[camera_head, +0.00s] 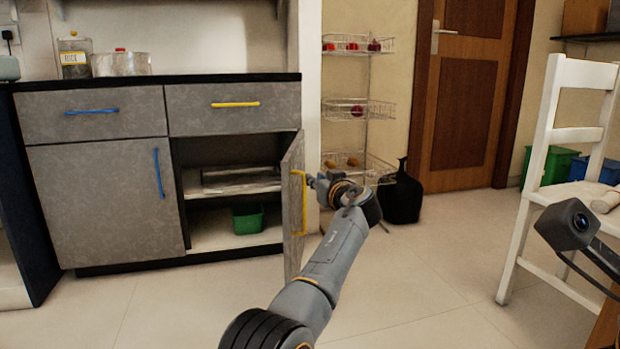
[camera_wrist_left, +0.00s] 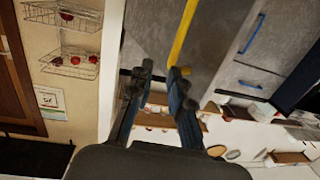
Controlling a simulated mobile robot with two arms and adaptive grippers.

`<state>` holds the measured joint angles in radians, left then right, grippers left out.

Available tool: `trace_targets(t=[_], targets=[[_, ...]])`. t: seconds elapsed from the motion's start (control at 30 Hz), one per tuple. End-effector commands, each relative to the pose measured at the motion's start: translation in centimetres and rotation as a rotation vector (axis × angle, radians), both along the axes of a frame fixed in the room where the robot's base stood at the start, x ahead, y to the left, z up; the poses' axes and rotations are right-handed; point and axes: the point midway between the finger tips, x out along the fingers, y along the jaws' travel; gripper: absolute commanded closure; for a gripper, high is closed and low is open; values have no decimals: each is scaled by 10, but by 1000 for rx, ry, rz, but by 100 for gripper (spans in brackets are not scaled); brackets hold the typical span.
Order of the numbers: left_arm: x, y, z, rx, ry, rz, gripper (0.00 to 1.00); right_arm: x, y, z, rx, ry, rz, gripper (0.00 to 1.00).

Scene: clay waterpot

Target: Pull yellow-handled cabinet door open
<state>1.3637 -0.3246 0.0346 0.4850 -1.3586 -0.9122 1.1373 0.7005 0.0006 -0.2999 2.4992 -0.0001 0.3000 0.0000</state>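The grey cabinet door (camera_head: 290,240) with the yellow handle (camera_head: 303,232) stands swung wide open, seen nearly edge-on in the head view. My left gripper (camera_head: 314,182) is at the handle's side of the door. In the left wrist view its two fingers (camera_wrist_left: 160,74) are spread apart, so it is open. The yellow handle (camera_wrist_left: 184,32) runs down to the right fingertip there; I cannot tell whether they touch. Nothing is clearly held between the fingers.
The open cabinet shows a shelf (camera_head: 200,192) and a green box (camera_head: 247,219). A blue-handled door (camera_head: 105,200) is shut beside it. A wire rack (camera_head: 358,110) and black bag (camera_head: 402,197) stand behind my arm. A white chair (camera_head: 545,160) is at right. Front floor is clear.

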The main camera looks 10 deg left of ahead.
Motion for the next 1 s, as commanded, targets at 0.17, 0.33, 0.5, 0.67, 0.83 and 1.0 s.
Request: trace_targets(t=[0.17,0.33,0.5,0.67,0.83,1.0], targets=[[-2,-13,0,1,2,-2,81,0,0,3,0,0,0,60],[-5,-24,-1,0,4,0,81,0,0,5,0,0,0,60],[-8,-36,0,0,3,-2,81,0,0,8,0,-1,0,60],[-10,-45,-1,0,4,0,81,0,0,10,0,-1,0,60],[-11,-48,-2,-1,3,1,81,-1,0,11,0,-1,0,60],[-11,-48,-2,-1,3,1,81,-1,0,10,0,-1,0,60]])
